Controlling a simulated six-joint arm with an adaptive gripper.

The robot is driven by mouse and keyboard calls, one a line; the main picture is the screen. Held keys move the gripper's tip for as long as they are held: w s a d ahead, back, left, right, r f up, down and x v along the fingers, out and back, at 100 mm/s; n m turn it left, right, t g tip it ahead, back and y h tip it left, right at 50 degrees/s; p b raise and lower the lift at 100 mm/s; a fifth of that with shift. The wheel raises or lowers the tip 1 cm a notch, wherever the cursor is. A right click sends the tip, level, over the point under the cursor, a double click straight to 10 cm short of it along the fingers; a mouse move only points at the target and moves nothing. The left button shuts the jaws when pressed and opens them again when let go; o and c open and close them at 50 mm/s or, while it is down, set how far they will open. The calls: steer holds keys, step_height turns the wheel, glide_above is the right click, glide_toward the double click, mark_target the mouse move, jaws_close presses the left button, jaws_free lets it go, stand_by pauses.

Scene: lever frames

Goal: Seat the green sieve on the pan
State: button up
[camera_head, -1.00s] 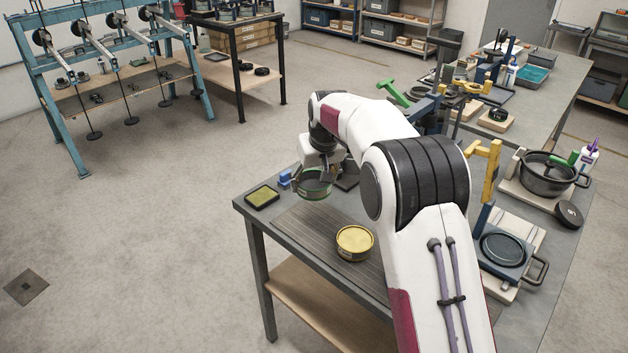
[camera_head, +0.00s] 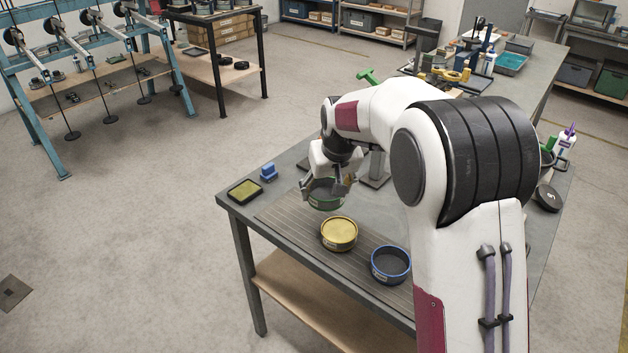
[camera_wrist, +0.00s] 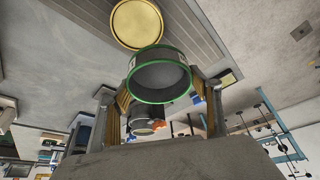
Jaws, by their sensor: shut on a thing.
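My gripper (camera_head: 329,188) is shut on the green sieve (camera_head: 324,199), a round dark ring with a green rim, and holds it in the air above the bench. In the wrist view the green sieve (camera_wrist: 160,101) sits between the two fingers. A yellow-topped round vessel (camera_head: 339,232) with a small label stands on the ribbed mat, just in front of and below the held sieve; it also shows in the wrist view (camera_wrist: 138,24). A blue-rimmed round vessel (camera_head: 390,264), dark inside, stands to its right. I cannot tell which is the pan.
The ribbed mat (camera_head: 290,222) lies on the grey bench. A shallow yellow tray (camera_head: 245,190) and a small blue object (camera_head: 268,172) lie near the left corner. My arm hides much of the right side of the bench.

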steer(key=shift+s+d+f+m, duration=0.55)
steer(key=shift+s+d, duration=1.45)
steer(key=shift+s, duration=2.65)
steer(key=shift+s+d+f+m, duration=0.5)
steer(key=shift+s+d, duration=1.45)
steer(key=shift+s, duration=2.7)
steer(key=w+d+r+m+h, duration=0.1)
steer(key=w+d+r, duration=0.2)
steer(key=d, duration=0.7)
steer(key=w+d+r+m+h, duration=0.1)
steer(key=w+d+r+m, duration=0.1)
steer(key=d, duration=0.9)
steer(key=w+d+r+m+h, duration=0.1)
steer(key=w+d+r+m, duration=0.1)
steer(key=d, duration=0.8)
steer(key=shift+w+d+r+g, duration=0.25)
steer(key=shift+w+r+g, duration=0.05)
steer(key=shift+w+r, duration=0.6)
steer(key=shift+f+m, duration=0.2)
steer(key=shift+m, duration=0.05)
steer(key=shift+f, duration=4.2)
steer(key=shift+f, duration=0.4)
